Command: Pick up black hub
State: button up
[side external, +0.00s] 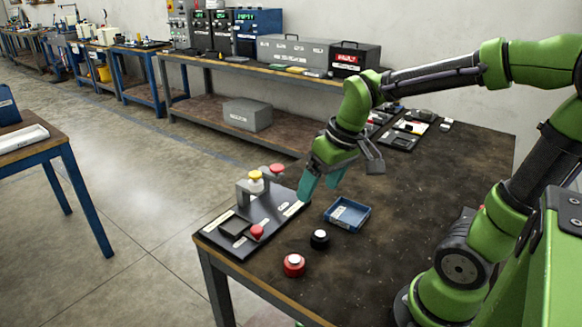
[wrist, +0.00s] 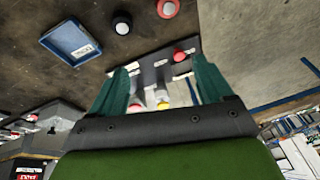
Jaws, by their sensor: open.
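The black hub (side external: 319,239) is a small dark round piece with a white top, standing on the brown table right of the black fixture board. It also shows in the wrist view (wrist: 121,24) near the top, left of the red hub. My gripper (side external: 322,184) has teal fingers and is above the table, behind the black hub and near the fixture's back end. In the wrist view my gripper (wrist: 160,85) has its fingers spread apart with nothing held between them.
A red hub (side external: 294,265) with a white top stands in front of the black hub. A blue tray (side external: 347,215) lies just behind it. The black fixture board (side external: 240,231) with red and yellow knobs is at left. Bare table (side external: 420,215) lies to the right.

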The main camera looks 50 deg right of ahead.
jog(key=w+d+f+n+g, duration=0.3)
jog(key=d+n, duration=0.2)
jog(key=n, duration=0.4)
send_over(320, 236)
jog(key=shift+h, duration=0.4)
notch_tip(320, 236, down, 11)
jog(key=shift+w+f, duration=0.1)
jog(key=shift+w, duration=0.05)
notch_tip(320, 236, down, 6)
jog(key=shift+r, duration=0.25)
jog(key=c, duration=1.2)
